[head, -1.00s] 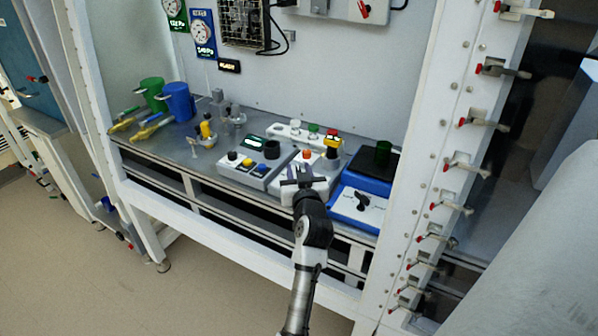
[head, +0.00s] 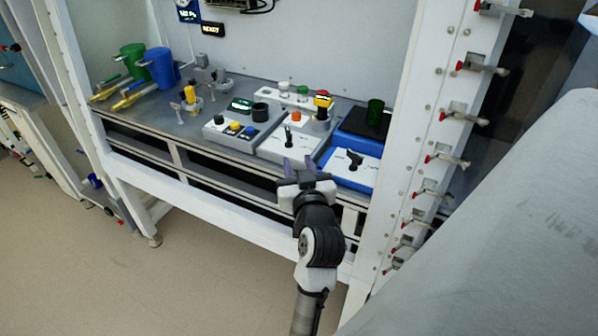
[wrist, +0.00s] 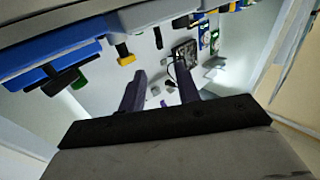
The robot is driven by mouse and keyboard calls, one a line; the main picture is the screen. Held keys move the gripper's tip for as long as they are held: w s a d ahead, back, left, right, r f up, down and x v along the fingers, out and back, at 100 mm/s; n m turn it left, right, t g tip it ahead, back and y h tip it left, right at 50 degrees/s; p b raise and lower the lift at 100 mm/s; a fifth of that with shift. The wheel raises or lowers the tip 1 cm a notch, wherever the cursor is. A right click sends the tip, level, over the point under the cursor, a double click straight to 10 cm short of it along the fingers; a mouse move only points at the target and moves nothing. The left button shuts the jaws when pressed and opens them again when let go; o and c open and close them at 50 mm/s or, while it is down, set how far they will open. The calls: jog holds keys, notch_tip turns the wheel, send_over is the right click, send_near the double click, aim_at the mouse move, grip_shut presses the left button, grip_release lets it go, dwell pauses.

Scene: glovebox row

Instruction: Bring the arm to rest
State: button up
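My gripper (head: 298,166) is in front of the glovebox bench's front edge, at the end of my arm in the lower middle of the head view. Its two purple fingers point toward the bench and overlap the front of a grey control box (head: 280,146) in the picture. In the wrist view my gripper (wrist: 160,85) shows a clear gap between the fingers, with nothing between them. The wrist picture appears upside down.
Several control boxes stand on the bench, including a blue one (head: 352,166) on the right. A green mug (head: 132,62) and a blue mug (head: 163,68) stand at the left. A white post (head: 425,120) with red-tipped clamps rises at right. The floor (head: 70,260) at lower left is clear.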

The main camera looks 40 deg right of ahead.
jog(key=shift+s+a, duration=0.25)
jog(key=shift+s, duration=0.1)
dwell(0.3)
